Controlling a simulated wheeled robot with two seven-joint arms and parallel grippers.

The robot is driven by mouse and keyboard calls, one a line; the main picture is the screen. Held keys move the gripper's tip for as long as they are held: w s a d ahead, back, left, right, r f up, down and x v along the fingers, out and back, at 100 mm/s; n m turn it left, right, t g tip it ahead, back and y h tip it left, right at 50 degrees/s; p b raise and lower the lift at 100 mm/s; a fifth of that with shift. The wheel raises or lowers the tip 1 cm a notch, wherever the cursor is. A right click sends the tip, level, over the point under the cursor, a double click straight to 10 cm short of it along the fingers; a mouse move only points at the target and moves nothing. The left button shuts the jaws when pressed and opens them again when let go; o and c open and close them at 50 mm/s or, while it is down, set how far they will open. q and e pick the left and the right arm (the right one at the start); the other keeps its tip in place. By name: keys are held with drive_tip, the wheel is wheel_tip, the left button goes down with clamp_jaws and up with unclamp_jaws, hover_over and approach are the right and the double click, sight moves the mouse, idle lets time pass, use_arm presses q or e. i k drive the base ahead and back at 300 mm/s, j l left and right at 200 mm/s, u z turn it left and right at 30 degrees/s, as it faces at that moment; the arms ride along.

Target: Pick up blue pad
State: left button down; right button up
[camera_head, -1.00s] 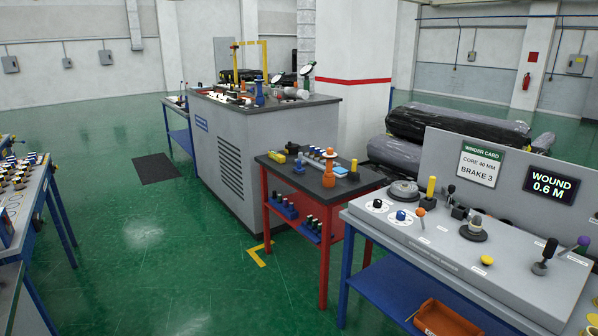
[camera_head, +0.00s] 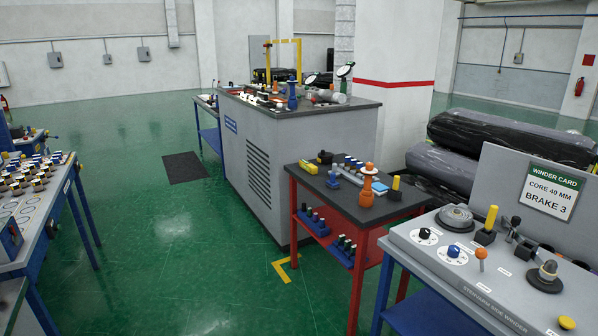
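A small light-blue flat piece (camera_head: 380,187), which looks like the blue pad, lies on the dark top of the red-legged table (camera_head: 345,205). It is just right of an orange spindle-shaped piece (camera_head: 367,188) and left of a black-and-yellow piece (camera_head: 395,187). It is small in view and partly crowded by these neighbours. Neither of my grippers shows in this view.
A grey winder console (camera_head: 430,250) stands at the front right, close beside the red table. A grey cabinet (camera_head: 255,150) stands behind it. A table of knobs (camera_head: 45,195) is at the left. The green floor (camera_head: 170,260) between is clear.

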sight(331, 184)
drive_tip(key=i+l+u, duration=0.15)
drive_tip(key=i+u, duration=0.2)
drive_tip(key=i, duration=1.95)
drive_tip(key=i+z, duration=0.15)
drive_tip(key=i, duration=0.45)
drive_tip(key=i+j+z, duration=0.15)
drive_tip(key=i, duration=0.4)
drive_tip(key=i+z, duration=0.45)
drive_tip(key=i, duration=0.2)
